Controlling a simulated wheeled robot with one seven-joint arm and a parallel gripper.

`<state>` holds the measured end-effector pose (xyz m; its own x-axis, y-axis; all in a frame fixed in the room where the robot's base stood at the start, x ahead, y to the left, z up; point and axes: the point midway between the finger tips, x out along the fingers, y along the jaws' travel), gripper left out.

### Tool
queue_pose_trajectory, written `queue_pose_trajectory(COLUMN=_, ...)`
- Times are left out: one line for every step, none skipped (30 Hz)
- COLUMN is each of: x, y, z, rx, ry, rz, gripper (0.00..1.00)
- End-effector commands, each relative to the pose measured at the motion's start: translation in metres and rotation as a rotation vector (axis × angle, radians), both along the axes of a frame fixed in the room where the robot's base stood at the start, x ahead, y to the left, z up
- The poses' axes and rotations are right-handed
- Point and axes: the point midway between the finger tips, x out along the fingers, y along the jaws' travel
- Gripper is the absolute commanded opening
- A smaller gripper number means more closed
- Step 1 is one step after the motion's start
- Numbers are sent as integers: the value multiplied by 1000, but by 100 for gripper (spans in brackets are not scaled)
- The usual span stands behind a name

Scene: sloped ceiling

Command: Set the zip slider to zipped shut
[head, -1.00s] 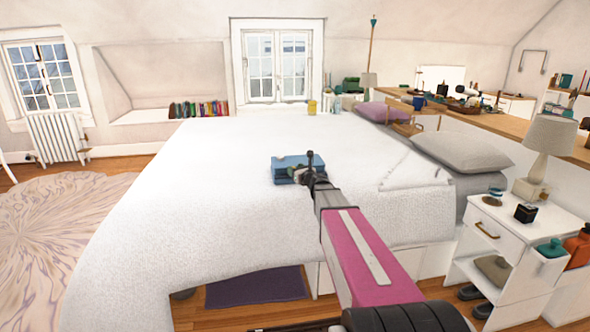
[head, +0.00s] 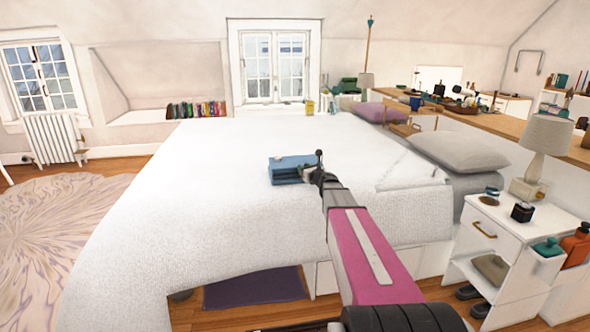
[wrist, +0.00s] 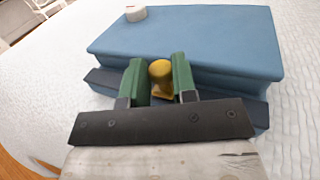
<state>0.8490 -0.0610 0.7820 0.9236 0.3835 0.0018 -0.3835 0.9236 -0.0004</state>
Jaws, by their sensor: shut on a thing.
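A blue case (head: 287,167) lies on the white bed; in the wrist view the case (wrist: 190,42) fills the upper middle. A dark strip (wrist: 105,80) runs along its near side. The zip slider (wrist: 160,72) is a yellow knob with a rounded top, standing near the middle of that side as the wrist view shows it. My gripper (wrist: 158,82) has its green fingers on either side of the knob and is shut on it. In the head view my gripper (head: 309,174) is at the right end of the case, and the slider is hidden.
A small white round thing (wrist: 136,13) sits at the far left of the case top. The bed (head: 220,190) is wide and clear around the case. A nightstand (head: 505,222) with a lamp (head: 540,150) stands to the right, beside pillows (head: 463,151).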

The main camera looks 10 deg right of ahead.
Motion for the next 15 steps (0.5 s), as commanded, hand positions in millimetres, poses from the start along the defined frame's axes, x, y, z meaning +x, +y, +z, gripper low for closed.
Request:
queue_pose_trajectory(x=1, y=-14, z=0, rx=0, ry=0, rz=-4, gripper=0)
queue_pose_trajectory(x=1, y=-21, z=0, rx=0, ry=0, rz=-4, gripper=0)
queue_pose_trajectory(x=1, y=-30, z=0, rx=0, ry=0, rz=-5, gripper=0)
queue_pose_trajectory(x=2, y=-36, z=0, rx=0, ry=1, rz=-5, gripper=0)
queue_pose_trajectory(x=2, y=-43, z=0, rx=0, ry=1, rz=-4, gripper=0)
queue_pose_trajectory(x=1, y=-52, z=0, rx=0, ry=1, rz=-5, gripper=0)
queue_pose_trajectory(x=2, y=-58, z=0, rx=0, ry=1, rz=-5, gripper=0)
queue_pose_trajectory(x=2, y=-64, z=0, rx=0, ry=0, rz=-5, gripper=0)
queue_pose_trajectory(x=1, y=-71, z=0, rx=0, ry=0, rz=-4, gripper=0)
queue_pose_trajectory(x=1, y=-76, z=0, rx=0, ry=0, rz=-4, gripper=0)
queue_pose_trajectory(x=1, y=-81, z=-1, rx=0, ry=1, rz=-4, gripper=0)
queue_pose_trajectory(x=1, y=-85, z=-1, rx=0, ry=1, rz=-4, gripper=0)
queue_pose_trajectory(x=1, y=-88, z=-1, rx=0, ry=1, rz=-3, gripper=0)
queue_pose_trajectory(x=1, y=-90, z=-1, rx=0, ry=1, rz=-3, gripper=0)
queue_pose_trajectory(x=0, y=-92, z=-1, rx=1, ry=1, rz=-2, gripper=0)
